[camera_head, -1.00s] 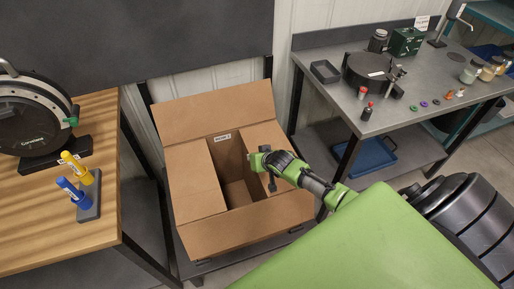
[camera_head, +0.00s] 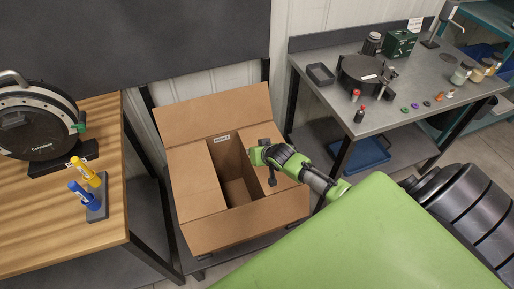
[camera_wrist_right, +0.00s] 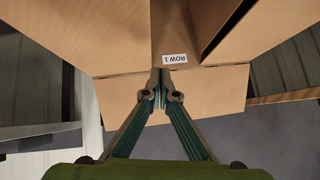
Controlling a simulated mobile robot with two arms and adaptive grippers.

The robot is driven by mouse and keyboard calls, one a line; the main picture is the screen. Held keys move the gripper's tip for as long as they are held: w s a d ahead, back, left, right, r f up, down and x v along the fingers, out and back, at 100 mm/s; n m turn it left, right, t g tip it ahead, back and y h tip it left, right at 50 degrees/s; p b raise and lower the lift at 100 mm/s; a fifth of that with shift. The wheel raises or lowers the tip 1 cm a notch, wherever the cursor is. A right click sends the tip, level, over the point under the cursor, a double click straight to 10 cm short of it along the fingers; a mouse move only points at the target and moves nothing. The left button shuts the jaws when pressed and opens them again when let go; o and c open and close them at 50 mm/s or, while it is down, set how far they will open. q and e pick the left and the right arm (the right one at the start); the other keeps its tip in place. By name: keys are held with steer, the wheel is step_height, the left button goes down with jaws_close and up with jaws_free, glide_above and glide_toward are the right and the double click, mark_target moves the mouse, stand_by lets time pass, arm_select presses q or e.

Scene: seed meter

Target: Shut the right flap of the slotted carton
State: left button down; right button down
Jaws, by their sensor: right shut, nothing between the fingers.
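The slotted carton (camera_head: 245,228) is an open brown box on a low stand. Its back flap (camera_head: 213,112) stands raised, and its left flap (camera_head: 193,182) slopes partly over the opening. The right flap (camera_head: 259,134) lies at the opening's right side, partly hidden by my right gripper. My right gripper (camera_head: 254,155) is shut and empty, above the right part of the opening. In the right wrist view its fingertips (camera_wrist_right: 160,94) meet in front of the carton, near a "ROW 1" label (camera_wrist_right: 175,59). Contact with the flap cannot be told. My left gripper is not in view.
A wooden bench (camera_head: 60,220) with a black round device (camera_head: 40,120) and blue and yellow handles stands at the left. A grey table (camera_head: 400,112) with a dark round device, bottles and small parts stands at the right. A blue tray (camera_head: 370,152) lies below it.

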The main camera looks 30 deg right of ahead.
steer(key=a+v, duration=0.1)
steer(key=v, duration=0.7)
steer(key=s+a+r+n+g, duration=0.15)
steer(key=s+a, duration=0.25)
steer(key=s, duration=0.5)
steer(key=s+a+r+n+g, duration=0.15)
steer(key=s+a, duration=0.25)
steer(key=s, duration=0.5)
steer(key=s+a+r+n+g, duration=0.1)
steer(key=s+a+n+g, duration=0.2)
steer(key=s+a, duration=0.35)
step_height(320, 180, down, 27)
steer(key=s+d+b, duration=0.2)
steer(key=s+b, duration=0.1)
steer(key=s+d+f+g+b, duration=0.2)
steer(key=s+d+f, duration=0.1)
steer(key=s+f, duration=1.4)
step_height(320, 180, down, 3)
steer(key=shift+s+f, duration=0.1)
steer(key=shift+s, duration=0.15)
